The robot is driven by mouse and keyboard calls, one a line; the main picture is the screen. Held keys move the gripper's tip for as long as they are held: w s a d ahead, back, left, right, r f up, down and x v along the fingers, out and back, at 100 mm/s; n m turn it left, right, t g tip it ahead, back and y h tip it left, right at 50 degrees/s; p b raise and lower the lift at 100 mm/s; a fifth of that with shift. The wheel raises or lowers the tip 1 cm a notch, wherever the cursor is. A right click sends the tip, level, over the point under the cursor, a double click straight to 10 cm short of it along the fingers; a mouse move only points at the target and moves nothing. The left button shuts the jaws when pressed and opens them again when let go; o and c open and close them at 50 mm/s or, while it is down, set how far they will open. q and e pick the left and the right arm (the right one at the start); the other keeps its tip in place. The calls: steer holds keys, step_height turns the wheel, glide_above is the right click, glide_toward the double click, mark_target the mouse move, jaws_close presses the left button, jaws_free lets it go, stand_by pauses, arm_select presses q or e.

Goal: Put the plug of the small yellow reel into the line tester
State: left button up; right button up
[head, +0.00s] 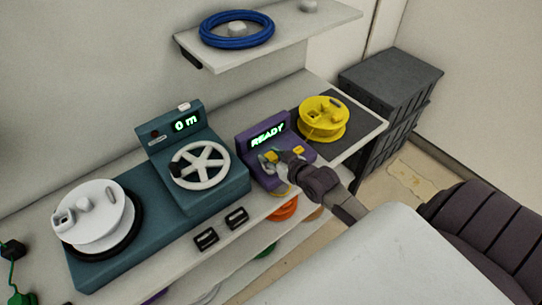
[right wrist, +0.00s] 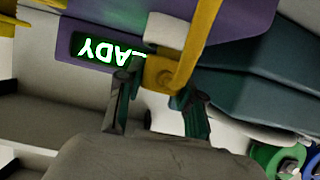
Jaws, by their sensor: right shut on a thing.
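The line tester (head: 247,150) is a purple box with a green READY display, on the bench right of the teal machine. The small yellow reel (head: 323,116) sits on a dark mat behind and right of it. My right gripper (head: 278,157) is over the tester's front, shut on the yellow plug (head: 270,156). In the right wrist view the plug (right wrist: 160,74) is between the fingers (right wrist: 158,112), with yellow cable running up from it, close to the tester (right wrist: 235,22). I cannot tell whether the plug is in a socket. My left gripper is not in view.
The teal machine (head: 150,215) with a white handwheel (head: 199,165) and white reel (head: 95,220) fills the bench's left. A shelf (head: 300,35) with a blue coil (head: 237,29) hangs above. Dark crates (head: 390,80) stand at the right. Coloured coils lie on a lower shelf.

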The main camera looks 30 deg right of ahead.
steer(key=shift+f, duration=0.1)
steer(key=shift+f, duration=0.15)
steer(key=o, duration=1.2)
